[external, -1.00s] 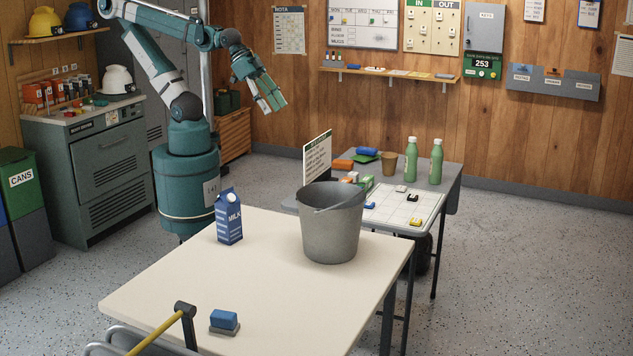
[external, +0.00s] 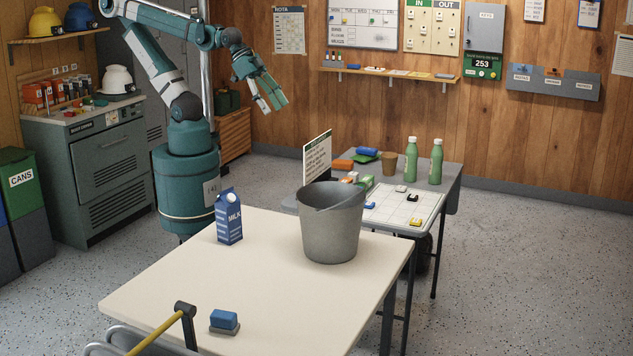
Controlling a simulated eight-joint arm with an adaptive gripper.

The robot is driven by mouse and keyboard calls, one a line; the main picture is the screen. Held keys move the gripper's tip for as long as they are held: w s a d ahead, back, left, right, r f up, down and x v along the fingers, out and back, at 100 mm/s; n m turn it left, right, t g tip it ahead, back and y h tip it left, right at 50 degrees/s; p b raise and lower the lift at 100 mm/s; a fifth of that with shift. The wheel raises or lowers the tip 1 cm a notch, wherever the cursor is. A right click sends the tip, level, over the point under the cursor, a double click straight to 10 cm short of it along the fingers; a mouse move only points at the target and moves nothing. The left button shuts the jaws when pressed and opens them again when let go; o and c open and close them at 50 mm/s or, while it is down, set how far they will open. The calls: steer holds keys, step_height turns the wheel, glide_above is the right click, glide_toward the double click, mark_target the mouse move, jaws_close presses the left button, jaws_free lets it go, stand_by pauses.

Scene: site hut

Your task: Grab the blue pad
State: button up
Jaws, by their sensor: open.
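A blue block-like pad (external: 224,319) lies on a thin grey base near the front edge of the cream table. Another blue item (external: 367,151) lies on the grey table behind, beside an orange one; I cannot tell which of the two is the pad named. My gripper (external: 272,106) is open and empty, pointing down in the air at the upper middle of the view. It is well above and behind the cream table, far from both blue items.
On the cream table (external: 150,295) stand a grey bucket (external: 332,230) and a blue milk carton (external: 229,218). A yellow-handled hammer (external: 160,328) is at the front edge. Two green bottles (external: 411,160) and a brown cup (external: 389,164) stand on the grey table. The cream table's middle is clear.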

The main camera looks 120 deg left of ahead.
steer(key=w+d+r+m+g+h, duration=0.1)
steer(key=w+d+r+m, duration=0.15)
steer(key=w+d, duration=0.85)
steer(key=w+d+r+m+g+h, duration=0.15)
steer(key=w+d+m, duration=0.25)
steer(key=w+d, duration=0.7)
steer(key=w+d+f+m+g, duration=0.1)
steer(key=w+d+f, duration=0.1)
steer(key=d, duration=0.3)
steer(key=w+d+f+m, duration=0.1)
steer(key=w+d+f, duration=0.15)
steer(key=d, duration=0.35)
steer(key=m+g+y, duration=0.1)
steer(key=m+g, duration=0.2)
steer(key=m, duration=0.4)
glide_above(223, 313)
steer(key=a, duration=0.1)
step_height(223, 313, down, 27)
steer(key=shift+w+a+f+p, duration=0.1)
steer(key=shift+w+p, duration=0.05)
steer(key=shift+p, duration=0.2)
steer(key=shift+d+f, duration=0.25)
steer(key=shift+d+f, duration=0.15)
steer(key=shift+f, duration=1.15)
